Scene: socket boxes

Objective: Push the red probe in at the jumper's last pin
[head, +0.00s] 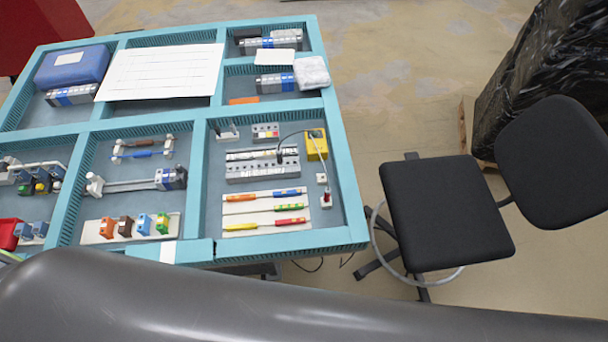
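A small yellow box (316,144), probably the meter, stands in the right compartment of the teal-framed board. A pale lead runs from it to the red probe (327,196), which appears upright in a small white holder at the compartment's right side. A dark lead arcs left to a black probe (279,155), which stands upright at the grey terminal rows (262,171). The jumper and its last pin are too small to tell apart there. Neither gripper shows in this view.
Coloured blocks sit on a white strip (130,228) to the left. A black chair (442,210) stands right of the board. A large dark grey curved part covers the bottom.

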